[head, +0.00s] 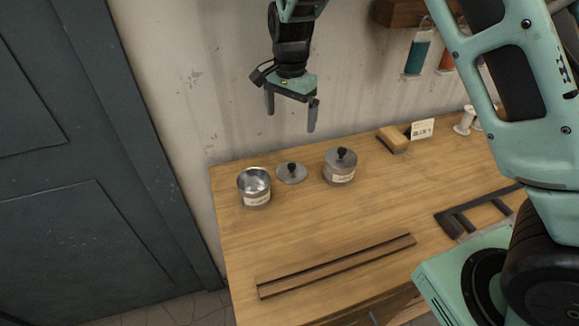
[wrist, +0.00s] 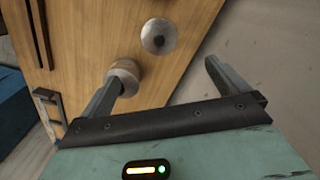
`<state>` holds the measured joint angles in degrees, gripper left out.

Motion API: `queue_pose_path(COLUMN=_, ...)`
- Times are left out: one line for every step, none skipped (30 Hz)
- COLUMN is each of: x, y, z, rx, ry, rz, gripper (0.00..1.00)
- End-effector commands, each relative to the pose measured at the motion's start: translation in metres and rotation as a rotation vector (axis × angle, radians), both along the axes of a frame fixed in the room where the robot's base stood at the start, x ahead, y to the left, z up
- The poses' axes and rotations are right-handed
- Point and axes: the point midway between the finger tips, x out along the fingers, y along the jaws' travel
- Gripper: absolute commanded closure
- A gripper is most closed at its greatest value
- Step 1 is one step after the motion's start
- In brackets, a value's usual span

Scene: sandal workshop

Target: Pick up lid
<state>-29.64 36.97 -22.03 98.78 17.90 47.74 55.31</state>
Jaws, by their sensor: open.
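A loose grey round lid (head: 292,174) with a black knob lies flat on the wooden workbench (head: 330,225), between two metal pots. The left pot (head: 255,190) is open and empty-looking. The right pot (head: 339,172) has a similar lid with a black knob on it. My gripper (head: 291,121) is open and empty, pointing down, well above the bench near the wall. In the wrist view, the loose lid (wrist: 158,36) shows beyond and between the fingertips of my gripper (wrist: 162,72). The lidded pot (wrist: 124,70) is partly hidden behind the left finger there.
A long dark wooden strip (head: 335,266) lies across the front of the bench. A brush (head: 393,139), a small card (head: 422,129) and spools (head: 465,120) stand at the back right. A black square tool (head: 455,219) lies at the right. The bench middle is clear.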

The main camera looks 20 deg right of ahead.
Motion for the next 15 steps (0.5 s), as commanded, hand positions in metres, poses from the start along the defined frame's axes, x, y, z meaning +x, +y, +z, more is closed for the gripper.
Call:
queue_pose_path(x=0.001, y=-0.001, z=-0.004, rx=-0.004, ry=0.002, rz=-0.009, gripper=0.0)
queue_pose_path(x=0.001, y=-0.002, z=-0.008, rx=-0.004, ry=0.003, rz=-0.011, gripper=0.0)
queue_pose_path(x=0.001, y=-0.002, z=-0.013, rx=-0.004, ry=0.002, rz=-0.012, gripper=0.0)
queue_pose_path(x=0.001, y=-0.002, z=-0.018, rx=-0.004, ry=0.004, rz=-0.012, gripper=0.0)
queue_pose_path(x=0.001, y=-0.002, z=-0.024, rx=-0.005, ry=0.004, rz=-0.012, gripper=0.0)
queue_pose_path(x=0.001, y=-0.002, z=-0.032, rx=-0.006, ry=0.005, rz=-0.012, gripper=0.0)
queue_pose_path(x=0.001, y=-0.003, z=-0.038, rx=-0.006, ry=0.005, rz=-0.012, gripper=0.0)
queue_pose_path(x=0.0, y=-0.003, z=-0.044, rx=-0.005, ry=0.005, rz=-0.012, gripper=0.0)
queue_pose_path(x=0.0, y=-0.003, z=-0.053, rx=-0.005, ry=0.006, rz=-0.011, gripper=0.0)
queue_pose_path(x=0.0, y=-0.002, z=-0.059, rx=-0.005, ry=0.005, rz=-0.011, gripper=0.0)
queue_pose_path(x=0.0, y=-0.002, z=-0.065, rx=-0.005, ry=0.005, rz=-0.011, gripper=0.0)
queue_pose_path(x=0.0, y=-0.003, z=-0.074, rx=-0.004, ry=0.004, rz=-0.01, gripper=0.0)
queue_pose_path(x=0.0, y=-0.003, z=-0.08, rx=-0.005, ry=0.005, rz=-0.009, gripper=0.0)
queue_pose_path(x=0.0, y=-0.002, z=-0.086, rx=-0.004, ry=0.004, rz=-0.01, gripper=0.0)
queue_pose_path(x=0.0, y=-0.002, z=-0.093, rx=-0.003, ry=0.005, rz=-0.011, gripper=0.0)
